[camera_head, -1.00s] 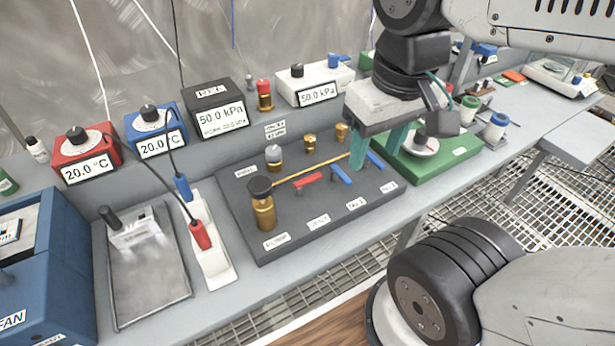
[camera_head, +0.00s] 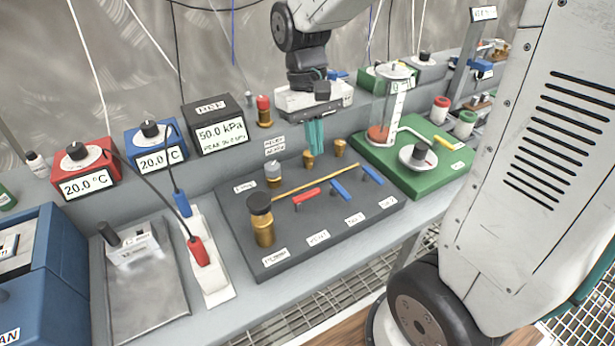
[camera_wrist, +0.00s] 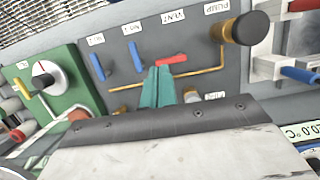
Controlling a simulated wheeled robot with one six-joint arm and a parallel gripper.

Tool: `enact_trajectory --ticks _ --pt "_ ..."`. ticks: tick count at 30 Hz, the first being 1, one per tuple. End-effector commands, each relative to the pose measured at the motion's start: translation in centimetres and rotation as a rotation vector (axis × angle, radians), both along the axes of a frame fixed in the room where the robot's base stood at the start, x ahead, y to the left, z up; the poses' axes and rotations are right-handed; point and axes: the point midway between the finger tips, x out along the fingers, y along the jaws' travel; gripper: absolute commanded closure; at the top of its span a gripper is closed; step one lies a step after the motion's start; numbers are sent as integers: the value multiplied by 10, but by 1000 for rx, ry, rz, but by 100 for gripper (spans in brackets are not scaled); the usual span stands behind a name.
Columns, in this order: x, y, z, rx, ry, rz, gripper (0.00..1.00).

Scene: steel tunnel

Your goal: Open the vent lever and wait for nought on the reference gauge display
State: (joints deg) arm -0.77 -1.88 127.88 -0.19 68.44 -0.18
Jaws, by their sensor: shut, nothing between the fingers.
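The vent lever (camera_head: 306,196) is a red handle on the dark panel (camera_head: 262,258), lying roughly along the brass pipe. In the wrist view the red lever (camera_wrist: 171,60) sits below the VENT label. My gripper (camera_head: 316,150) has teal fingers, shut and empty, pointing down over the back of the panel, behind the lever. In the wrist view my gripper (camera_wrist: 157,72) overlaps the lever's near end; contact cannot be told. A black gauge box (camera_head: 214,118) reads 50.0 kPa with a smaller peak line.
Two blue levers (camera_head: 340,190) (camera_head: 372,175) stand right of the red one. A brass pump with black knob (camera_head: 261,220) stands at the panel's front left. Brass fittings (camera_head: 308,160) rise close to my fingers. A green base (camera_head: 440,175) adjoins the panel on the right.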

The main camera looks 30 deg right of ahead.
Motion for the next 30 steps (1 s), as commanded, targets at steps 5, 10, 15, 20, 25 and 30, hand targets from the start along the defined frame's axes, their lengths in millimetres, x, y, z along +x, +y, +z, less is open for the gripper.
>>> enact_trajectory --ticks 5,10,15,20,25,30 --pt "46 1 -27 0 40 6 100" --pt "77 1 -40 1 40 11 100" --pt "100 2 -34 2 -3 14 100" --pt "100 1 -33 2 -8 16 100" --pt "100 1 -34 2 -7 16 100" --pt "96 1 -46 2 -4 16 100"
